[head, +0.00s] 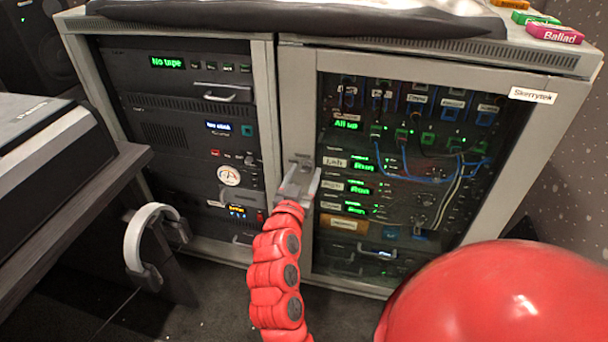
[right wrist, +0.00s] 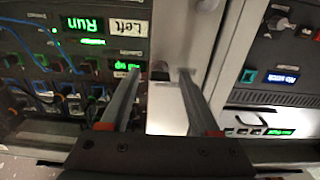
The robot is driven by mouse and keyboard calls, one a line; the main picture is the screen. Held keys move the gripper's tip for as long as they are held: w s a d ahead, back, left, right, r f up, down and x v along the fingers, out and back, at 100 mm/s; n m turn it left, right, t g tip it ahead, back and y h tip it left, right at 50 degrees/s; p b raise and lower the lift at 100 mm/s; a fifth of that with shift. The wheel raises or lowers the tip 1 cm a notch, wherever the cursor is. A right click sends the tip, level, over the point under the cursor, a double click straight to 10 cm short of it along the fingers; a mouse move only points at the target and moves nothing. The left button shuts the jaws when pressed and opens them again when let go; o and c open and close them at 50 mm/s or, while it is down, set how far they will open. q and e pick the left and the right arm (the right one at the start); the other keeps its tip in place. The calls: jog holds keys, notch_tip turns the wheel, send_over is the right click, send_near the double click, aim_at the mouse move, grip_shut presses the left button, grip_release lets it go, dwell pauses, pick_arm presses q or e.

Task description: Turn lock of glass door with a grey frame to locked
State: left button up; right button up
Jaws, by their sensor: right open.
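The glass door (head: 541,125) with a grey frame closes the right bay of the rack, with lit devices and blue cables behind it. Its lock (head: 303,159) sits on the left frame post, partly hidden by my right gripper (head: 303,172). In the right wrist view a small dark piece, apparently the lock (right wrist: 160,70), shows between the fingertips. My right gripper (right wrist: 160,72) is open, its fingers on either side of that piece; I cannot tell whether they touch it. The lock's turned position is not clear. My left gripper is out of view.
The left bay (head: 185,135) holds more devices. A padded cover (head: 300,17) and coloured labelled blocks (head: 555,34) lie on top of the rack. A desk (head: 75,185) stands at the left, with white headphones (head: 140,235) near its edge. Dark floor lies in front.

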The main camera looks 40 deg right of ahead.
grip_shut()
dwell(0.4)
